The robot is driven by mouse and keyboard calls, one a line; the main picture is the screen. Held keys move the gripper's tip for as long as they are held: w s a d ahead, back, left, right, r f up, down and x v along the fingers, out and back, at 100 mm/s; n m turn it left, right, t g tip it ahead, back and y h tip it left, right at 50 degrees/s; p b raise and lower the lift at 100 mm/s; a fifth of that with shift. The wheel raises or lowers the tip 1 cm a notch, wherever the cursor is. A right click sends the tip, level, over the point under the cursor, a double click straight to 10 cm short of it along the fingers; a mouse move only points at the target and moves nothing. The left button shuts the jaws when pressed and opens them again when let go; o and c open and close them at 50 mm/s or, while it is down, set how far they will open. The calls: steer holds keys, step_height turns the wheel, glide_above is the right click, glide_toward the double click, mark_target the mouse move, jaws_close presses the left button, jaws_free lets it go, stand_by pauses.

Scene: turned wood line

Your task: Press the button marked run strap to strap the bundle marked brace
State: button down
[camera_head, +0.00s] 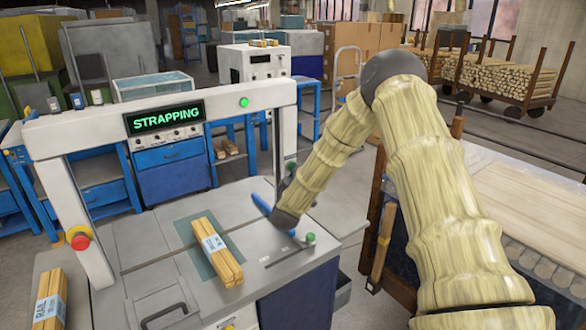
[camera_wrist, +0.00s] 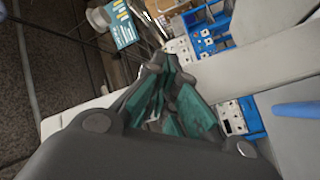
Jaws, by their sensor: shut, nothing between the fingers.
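A bundle of yellow wood sticks (camera_head: 229,272) with a pale label lies on the machine's table, over a teal patch. Its label is too small to read surely. The strapping machine's white arch (camera_head: 60,135) stands over the table, and its display (camera_head: 165,117) reads STRAPPING in green. A green lamp (camera_head: 244,102) is lit on the arch. Small knobs or buttons (camera_head: 165,141) sit under the display, their markings unreadable. My gripper (camera_wrist: 170,112) shows its teal-padded fingers shut and empty in the wrist view. In the head view its fingers cannot be clearly made out beyond my dark wrist, near the arch's right post.
A bundle marked RAIL (camera_head: 48,300) lies at the left. A red stop button (camera_head: 80,238) is on the left post. A green-topped knob (camera_head: 310,238) stands on the table's right. A blue bar (camera_head: 261,204) lies near my wrist. A wood-filled bin (camera_head: 530,205) is at right.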

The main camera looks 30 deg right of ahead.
steer(key=shift+s, duration=0.7)
steer(key=s, duration=0.1)
steer(key=s+p, duration=0.1)
steer(key=s, duration=0.3)
steer(key=shift+d+p, duration=0.25)
steer(key=shift+p, duration=0.15)
stand_by(0.6)
